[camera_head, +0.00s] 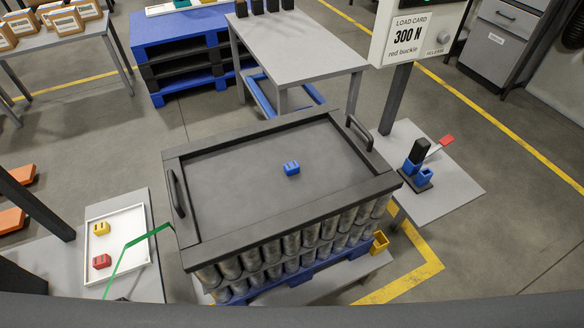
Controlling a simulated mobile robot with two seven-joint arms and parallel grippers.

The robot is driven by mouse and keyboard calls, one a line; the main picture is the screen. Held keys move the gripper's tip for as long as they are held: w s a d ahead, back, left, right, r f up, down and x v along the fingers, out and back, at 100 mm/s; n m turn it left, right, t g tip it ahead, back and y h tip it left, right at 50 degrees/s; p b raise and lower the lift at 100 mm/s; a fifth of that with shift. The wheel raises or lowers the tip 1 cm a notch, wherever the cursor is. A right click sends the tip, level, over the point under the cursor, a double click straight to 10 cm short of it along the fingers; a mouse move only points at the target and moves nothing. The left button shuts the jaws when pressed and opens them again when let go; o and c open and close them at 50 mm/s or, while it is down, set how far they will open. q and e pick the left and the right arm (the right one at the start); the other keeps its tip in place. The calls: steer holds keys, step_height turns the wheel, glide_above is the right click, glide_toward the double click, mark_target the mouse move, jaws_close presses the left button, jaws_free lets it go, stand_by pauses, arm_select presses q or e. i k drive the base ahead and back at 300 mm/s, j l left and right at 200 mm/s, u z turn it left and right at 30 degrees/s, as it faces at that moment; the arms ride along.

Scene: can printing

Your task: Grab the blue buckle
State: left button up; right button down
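The blue buckle (291,168) lies on the dark flat panel of the framed lid (230,205), a little right of its middle. Nothing touches it from above. A yellow buckle (101,228) and a red buckle (102,261) lie in a white tray (130,218) on the left table. Neither of my grippers is in view.
The lid rests on rows of metal cans (275,262) and has side handles. A green strap (136,241) runs by its left corner. A load card (412,35) reads "300 N red buckle". A blue-black device with a red lever (446,140) stands right.

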mark_target(292, 168)
steer(key=l+u, duration=0.35)
steer(key=l, duration=0.8)
steer(key=l+u, duration=0.35)
steer(key=l, duration=0.8)
